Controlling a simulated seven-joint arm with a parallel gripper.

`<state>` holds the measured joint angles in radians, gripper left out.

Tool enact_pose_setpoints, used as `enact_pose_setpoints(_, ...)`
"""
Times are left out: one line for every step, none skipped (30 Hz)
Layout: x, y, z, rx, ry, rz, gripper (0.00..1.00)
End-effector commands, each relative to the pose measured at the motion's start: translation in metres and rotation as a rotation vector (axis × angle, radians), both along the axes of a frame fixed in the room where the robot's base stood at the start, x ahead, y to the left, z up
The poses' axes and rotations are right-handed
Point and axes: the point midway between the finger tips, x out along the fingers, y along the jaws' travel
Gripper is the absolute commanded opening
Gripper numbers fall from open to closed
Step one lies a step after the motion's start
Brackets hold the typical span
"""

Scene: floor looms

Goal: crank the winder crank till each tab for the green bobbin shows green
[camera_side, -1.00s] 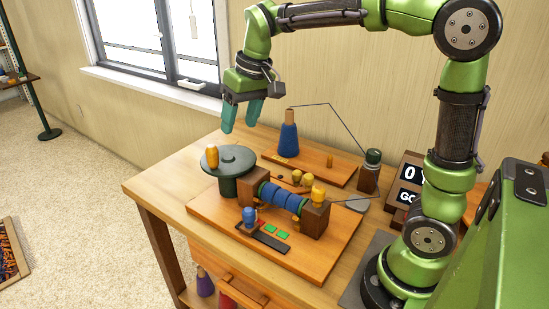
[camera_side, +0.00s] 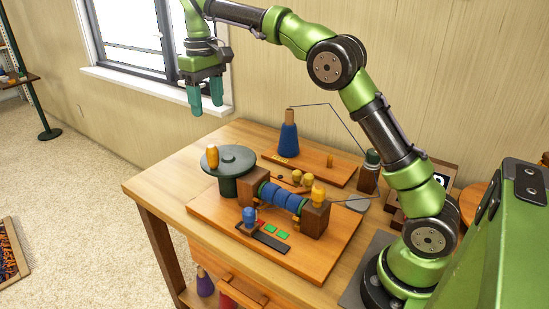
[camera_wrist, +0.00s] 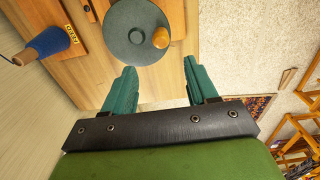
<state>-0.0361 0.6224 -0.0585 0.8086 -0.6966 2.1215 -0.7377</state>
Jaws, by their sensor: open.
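The winder crank is a dark green disc (camera_side: 236,161) with an orange knob (camera_side: 212,157) standing on its left side. The disc (camera_wrist: 128,28) and knob (camera_wrist: 161,38) also show in the wrist view. Beside it, a bobbin (camera_side: 281,196) wound in blue, with green at its ends, lies between two wooden blocks. Two tabs (camera_side: 276,231) on the board in front show green. My gripper (camera_side: 206,110) is open and empty, raised well above the table's back left, clear of the crank. Its spread fingers (camera_wrist: 161,88) show in the wrist view.
A blue cone spool (camera_side: 288,140) stands on a back board, its thread running to a post (camera_side: 369,172). A small blue knob (camera_side: 249,217) sits by a black strip (camera_side: 271,244). A sign at the right is mostly hidden by my arm. The table's left corner is clear.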

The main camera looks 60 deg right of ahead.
Motion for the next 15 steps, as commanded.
enact_pose_setpoints(-0.001,0.000,-0.007,0.002,0.002,-0.001,0.58)
enact_pose_setpoints(-0.001,0.000,-0.012,0.001,0.002,0.000,0.58)
enact_pose_setpoints(-0.001,0.000,-0.018,0.000,0.002,-0.001,0.58)
enact_pose_setpoints(-0.001,0.000,-0.023,0.001,0.003,0.000,0.58)
enact_pose_setpoints(-0.001,0.000,-0.027,0.001,0.003,-0.001,0.58)
enact_pose_setpoints(-0.001,0.000,-0.033,0.002,0.002,0.000,0.58)
enact_pose_setpoints(-0.001,0.000,-0.038,0.002,0.002,-0.002,0.58)
enact_pose_setpoints(-0.001,0.000,-0.043,0.001,0.002,-0.001,0.58)
enact_pose_setpoints(-0.001,0.000,-0.048,0.002,0.001,-0.001,0.58)
enact_pose_setpoints(-0.001,0.000,-0.053,0.001,0.002,-0.001,0.58)
enact_pose_setpoints(-0.001,0.000,-0.057,0.001,0.001,-0.001,0.58)
enact_pose_setpoints(-0.001,0.000,-0.064,0.002,0.001,-0.003,0.58)
enact_pose_setpoints(-0.001,0.000,-0.068,0.001,0.000,-0.002,0.58)
enact_pose_setpoints(-0.001,0.000,-0.073,0.001,0.001,-0.001,0.58)
enact_pose_setpoints(-0.001,0.000,-0.079,0.002,0.001,-0.002,0.58)
